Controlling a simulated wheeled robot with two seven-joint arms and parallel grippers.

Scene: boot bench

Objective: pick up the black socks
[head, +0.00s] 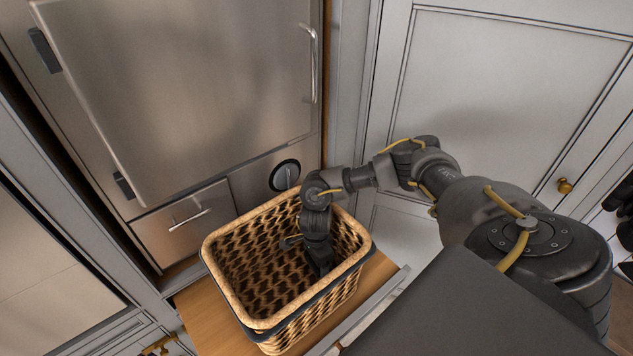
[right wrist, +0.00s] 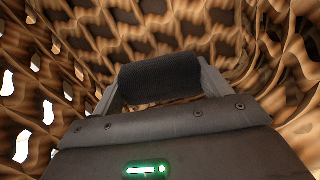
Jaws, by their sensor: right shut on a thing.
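A wicker basket (head: 225,250) with a dark band near its rim stands on a wooden surface in the head view. My right arm reaches down into it, and my right gripper (head: 318,260) is inside, near the basket's right side. In the right wrist view, a black rolled item, the black socks (right wrist: 160,78), sits between the two fingers of my right gripper (right wrist: 160,88), which are shut on it. The woven basket walls (right wrist: 40,60) surround it there. In the head view the socks cannot be made out against the dark gripper. My left gripper is not in view.
The wooden surface (head: 200,300) under the basket extends a little to its left and front. A steel cabinet (head: 180,90) with handles stands behind it. A grey panelled door (head: 500,80) with a brass knob (head: 565,186) is at the right.

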